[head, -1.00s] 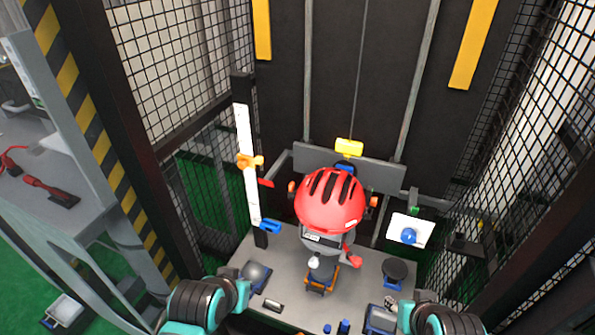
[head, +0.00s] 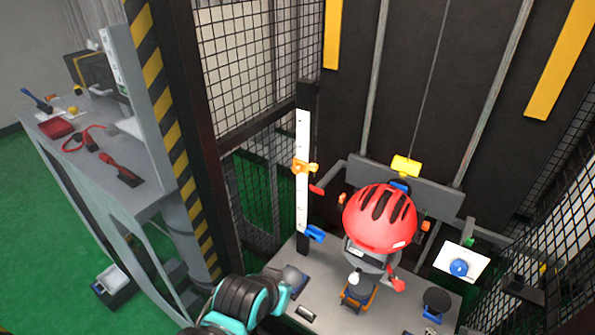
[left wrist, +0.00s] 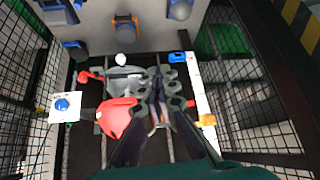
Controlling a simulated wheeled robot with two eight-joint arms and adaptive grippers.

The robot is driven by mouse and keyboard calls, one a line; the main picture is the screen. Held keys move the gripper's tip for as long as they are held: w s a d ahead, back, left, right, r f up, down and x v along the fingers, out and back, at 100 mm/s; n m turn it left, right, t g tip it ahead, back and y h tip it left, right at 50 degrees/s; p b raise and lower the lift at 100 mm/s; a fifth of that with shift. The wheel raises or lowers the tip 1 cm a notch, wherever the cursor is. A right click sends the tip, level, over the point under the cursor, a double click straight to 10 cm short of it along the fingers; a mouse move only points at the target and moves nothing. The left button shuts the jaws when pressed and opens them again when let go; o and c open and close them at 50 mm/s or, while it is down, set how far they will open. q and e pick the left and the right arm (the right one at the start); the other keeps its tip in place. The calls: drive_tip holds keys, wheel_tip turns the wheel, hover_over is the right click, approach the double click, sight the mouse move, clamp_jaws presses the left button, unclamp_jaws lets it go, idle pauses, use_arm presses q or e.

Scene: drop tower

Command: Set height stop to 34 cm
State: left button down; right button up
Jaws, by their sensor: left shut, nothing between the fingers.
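The height stop is an orange clamp (head: 304,167) on a white scale (head: 302,195) fixed to a dark upright post. It sits in the upper half of the scale; the numbers are too small to read. A blue clamp (head: 315,234) is at the scale's lower end. In the left wrist view the orange clamp (left wrist: 206,120) is right of my left gripper (left wrist: 155,72), beside the white scale (left wrist: 199,88). The left gripper is shut and empty, apart from the clamp. In the head view only my left arm shows, at the bottom; my right gripper is not in view.
A red helmet (head: 380,222) on a headform hangs right of the scale, under a yellow block (head: 405,166). A white panel with a blue button (head: 459,267) is farther right. Black mesh and a striped post (head: 165,120) stand left, beside a workbench (head: 60,165).

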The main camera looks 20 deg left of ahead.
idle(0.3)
use_arm(q)
drive_tip(key=c, duration=1.6)
unclamp_jaws()
drive_tip(key=shift+w+r, duration=0.2)
drive_tip(key=o, duration=0.4)
drive_tip(key=shift+m+t+h, duration=0.4)
drive_tip(key=shift+m+h, duration=0.1)
drive_tip(key=w+r, duration=0.1)
drive_tip(key=w, duration=0.1)
drive_tip(key=w+r+p, duration=0.1)
drive_tip(key=w, duration=0.1)
drive_tip(key=w+r+p, duration=0.1)
drive_tip(key=w, duration=0.2)
drive_tip(key=shift+d+r, duration=0.1)
drive_tip(key=shift+r, duration=0.25)
drive_tip(key=m+t+p, duration=0.2)
drive_tip(key=t+p, duration=0.3)
drive_tip(key=p, duration=0.1)
approach(296, 170)
drive_tip(key=x, duration=0.3)
drive_tip(key=shift+h, duration=0.3)
drive_tip(key=x, duration=0.3)
drive_tip(key=b+x, duration=0.1)
drive_tip(key=x, duration=0.2)
drive_tip(key=shift+w+f, duration=0.15)
drive_tip(key=shift+w, duration=0.1)
clamp_jaws()
